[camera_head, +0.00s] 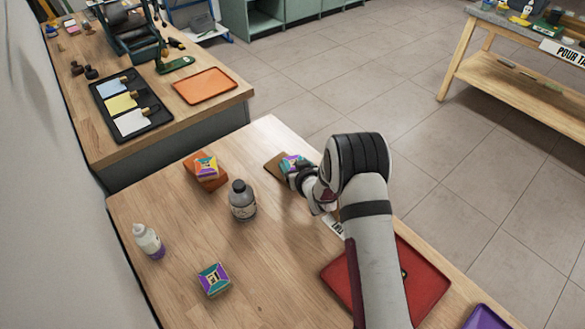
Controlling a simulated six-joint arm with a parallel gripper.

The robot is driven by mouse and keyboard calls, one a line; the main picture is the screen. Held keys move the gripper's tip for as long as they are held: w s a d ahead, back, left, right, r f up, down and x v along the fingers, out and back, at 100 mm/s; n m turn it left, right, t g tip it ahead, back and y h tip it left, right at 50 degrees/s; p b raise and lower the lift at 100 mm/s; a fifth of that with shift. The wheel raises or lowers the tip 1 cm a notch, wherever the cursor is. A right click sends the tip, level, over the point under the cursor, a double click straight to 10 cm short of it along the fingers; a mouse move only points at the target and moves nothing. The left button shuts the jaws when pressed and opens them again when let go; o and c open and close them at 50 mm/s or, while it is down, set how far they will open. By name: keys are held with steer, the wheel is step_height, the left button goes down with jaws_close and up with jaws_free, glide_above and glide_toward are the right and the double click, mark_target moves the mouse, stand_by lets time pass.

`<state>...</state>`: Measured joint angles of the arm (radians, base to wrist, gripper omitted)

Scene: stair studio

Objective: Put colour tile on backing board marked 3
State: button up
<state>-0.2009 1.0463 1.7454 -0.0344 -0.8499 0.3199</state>
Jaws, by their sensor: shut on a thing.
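My gripper (302,177) is at the far right part of the near wooden table, shut on a small colour tile (291,163) with purple and teal on its top. The tile is over or on a brown backing board (273,166); I cannot tell whether it touches the board. My gripper and arm hide part of both. A third tile (214,279), purple and teal, lies on the bare table at the front left. No board number is readable.
A grey bottle (242,200) stands between the boards and the front tile. A white dropper bottle (148,241) is at the left. The table middle is mostly clear.

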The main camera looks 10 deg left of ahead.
steer(key=shift+f, duration=0.85)
steer(key=shift+f, duration=0.1)
steer(key=o, duration=1.4)
steer(key=shift+c, duration=0.2)
steer(key=shift+s+r, duration=0.1)
steer(key=shift+r, duration=0.1)
steer(key=v, duration=1.1)
steer(key=shift+s+d+r, duration=0.15)
steer(key=shift+s, duration=0.2)
